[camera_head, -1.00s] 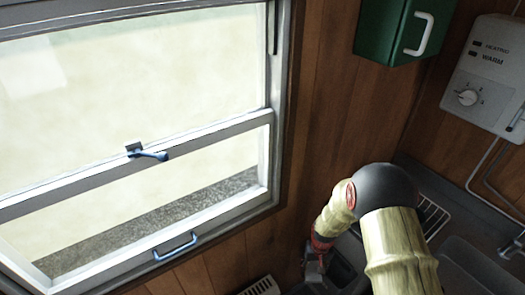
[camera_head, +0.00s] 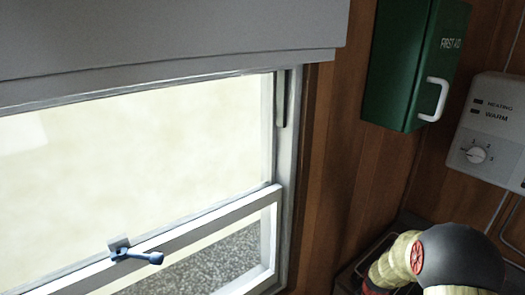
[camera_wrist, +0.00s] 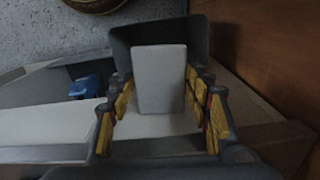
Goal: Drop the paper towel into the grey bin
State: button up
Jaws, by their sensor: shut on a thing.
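In the wrist view, my gripper (camera_wrist: 160,110) has yellow-padded fingers on both sides of a pale, flat-faced rectangular thing (camera_wrist: 158,78). It is shut on this thing, which I take to be the paper towel, though the dim picture leaves some doubt. Just behind it is a dark grey, box-like shape (camera_wrist: 137,36). I cannot tell whether that is the grey bin. In the head view my gripper is out of the frame, and neither the towel nor a bin can be made out.
The window frame (camera_head: 285,150) with a blue latch (camera_head: 140,255) is at left, under a grey blind (camera_head: 170,40). A green first aid box (camera_head: 408,65) and a white heater control (camera_head: 485,135) hang on the wood wall. A blue handle (camera_wrist: 86,87) shows in the wrist view.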

jog(key=shift+f+b, duration=1.1)
jog(key=shift+f, duration=0.85)
jog(key=o, duration=1.4)
jog(key=shift+r, duration=0.1)
notch_tip(320, 180, up, 12)
jog(key=shift+f, duration=0.1)
